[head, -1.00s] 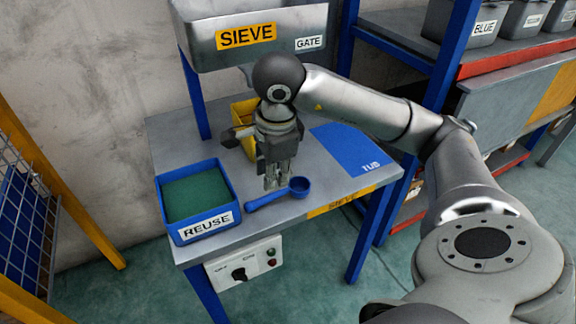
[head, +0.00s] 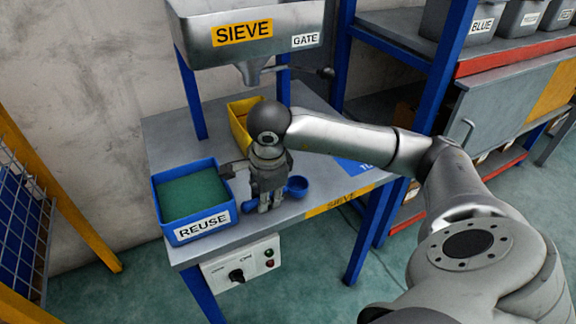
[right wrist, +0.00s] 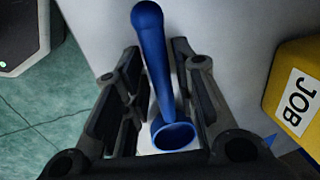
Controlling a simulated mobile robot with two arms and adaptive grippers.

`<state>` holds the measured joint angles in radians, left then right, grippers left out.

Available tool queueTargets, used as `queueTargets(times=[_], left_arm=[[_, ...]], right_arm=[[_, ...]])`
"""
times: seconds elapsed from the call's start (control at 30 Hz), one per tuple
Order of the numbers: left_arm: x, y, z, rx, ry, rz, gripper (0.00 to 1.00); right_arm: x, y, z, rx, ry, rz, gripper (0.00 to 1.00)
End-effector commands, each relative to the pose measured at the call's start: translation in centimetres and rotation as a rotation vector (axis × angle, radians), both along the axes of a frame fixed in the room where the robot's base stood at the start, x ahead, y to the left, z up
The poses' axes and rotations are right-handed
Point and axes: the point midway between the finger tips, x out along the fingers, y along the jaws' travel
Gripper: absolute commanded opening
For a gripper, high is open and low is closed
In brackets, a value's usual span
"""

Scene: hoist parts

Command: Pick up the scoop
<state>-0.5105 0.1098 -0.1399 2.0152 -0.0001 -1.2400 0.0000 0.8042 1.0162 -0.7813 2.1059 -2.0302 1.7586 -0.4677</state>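The blue scoop lies on the grey sieve table; in the head view its round cup (head: 297,186) shows just right of my right gripper (head: 268,204), which hides much of the handle. In the right wrist view the scoop's handle (right wrist: 151,45) runs between my two spread fingers, with the cup (right wrist: 174,136) nearer the palm side of the picture. My right gripper is open, and the fingers show gaps on both sides of the handle. My left gripper is not in view.
A blue REUSE tray (head: 203,228) with a green bottom stands close left of the gripper. A yellow bin (head: 238,130), labelled JOB in the wrist view (right wrist: 301,98), is behind. The sieve hopper (head: 190,50) hangs above. A blue TUB mat (head: 350,165) lies right.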

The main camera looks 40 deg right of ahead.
Motion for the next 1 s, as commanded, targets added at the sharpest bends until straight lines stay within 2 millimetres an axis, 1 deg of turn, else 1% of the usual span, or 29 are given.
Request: queueTargets(times=[0.03, 0.2, 0.5, 0.67, 0.77, 0.87, 0.97, 1.0], left_arm=[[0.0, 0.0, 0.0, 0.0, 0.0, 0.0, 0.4], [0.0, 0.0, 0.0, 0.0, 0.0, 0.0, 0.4], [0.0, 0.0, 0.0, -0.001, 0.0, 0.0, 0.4], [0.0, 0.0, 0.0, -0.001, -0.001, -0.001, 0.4], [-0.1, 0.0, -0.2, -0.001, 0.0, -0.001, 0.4], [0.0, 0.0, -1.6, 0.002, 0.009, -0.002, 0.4], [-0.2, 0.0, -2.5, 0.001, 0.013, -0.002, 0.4], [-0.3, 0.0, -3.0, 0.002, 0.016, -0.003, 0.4]], right_arm=[[0.0, 0.0, 0.0, 0.0, 0.0, 0.0, 0.21], [0.0, 0.0, 0.0, 0.0, 0.0, 0.0, 0.0], [0.0, 0.0, 0.1, 0.0, -0.001, 0.0, 0.0], [0.1, 0.0, 0.9, -0.001, -0.003, 0.0, 0.0], [0.1, 0.0, 2.0, 0.0, -0.004, 0.0, 0.0], [0.1, 0.0, 3.7, -0.001, -0.006, 0.0, 0.0], [-1.6, 0.3, 5.4, -0.001, -0.006, 0.004, 0.0], [-2.2, 0.4, 6.2, -0.002, -0.007, 0.003, 0.0]])
